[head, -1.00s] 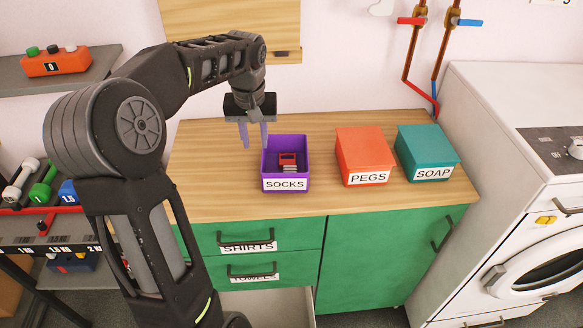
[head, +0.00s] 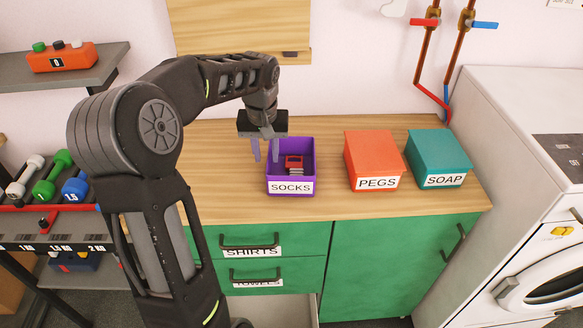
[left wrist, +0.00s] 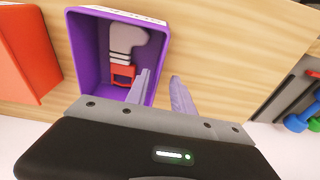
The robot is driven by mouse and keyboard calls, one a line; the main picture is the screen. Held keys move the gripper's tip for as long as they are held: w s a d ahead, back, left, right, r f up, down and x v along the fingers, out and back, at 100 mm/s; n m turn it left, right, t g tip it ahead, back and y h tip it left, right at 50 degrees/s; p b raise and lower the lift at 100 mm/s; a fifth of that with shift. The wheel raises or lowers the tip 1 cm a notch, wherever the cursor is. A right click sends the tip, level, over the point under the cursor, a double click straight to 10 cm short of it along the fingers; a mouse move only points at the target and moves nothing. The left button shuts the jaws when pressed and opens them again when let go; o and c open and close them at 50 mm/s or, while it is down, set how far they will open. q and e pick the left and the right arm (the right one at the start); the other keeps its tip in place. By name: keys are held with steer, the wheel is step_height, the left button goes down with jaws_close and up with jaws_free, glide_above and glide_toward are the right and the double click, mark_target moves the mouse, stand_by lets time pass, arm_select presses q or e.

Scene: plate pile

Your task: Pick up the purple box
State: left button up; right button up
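The purple box (head: 296,146) stands upright on the wooden counter, open at the top, with a "SOCKS" label on its front. Inside it lies a grey sock with a red part, clear in the left wrist view, where the box (left wrist: 90,60) is at upper left. My left gripper (head: 266,158) points down at the box's left wall. In the left wrist view the gripper (left wrist: 160,76) has one finger over the box's side and the other outside over the wood; contact cannot be told.
An orange "PEGS" box (head: 372,155) and a teal "SOAP" box (head: 436,152) stand to the right on the counter (head: 225,195). A white washer (head: 500,120) is at far right. A rack with dumbbells (head: 50,175) is at left. The counter left of the purple box is clear.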

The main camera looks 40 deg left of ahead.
arm_select(q)
steer(key=shift+w+a+f+p, duration=0.1)
steer(key=shift+w+f+p, duration=0.1)
steer(key=shift+f, duration=0.65)
steer(key=shift+w+f+p, duration=0.15)
steer(key=shift+w+f, duration=0.05)
steer(key=shift+f, duration=0.65)
steer(key=shift+w+a+f+p, duration=0.1)
steer(key=shift+w+f+p, duration=0.1)
steer(key=shift+f, duration=0.65)
jaws_close()
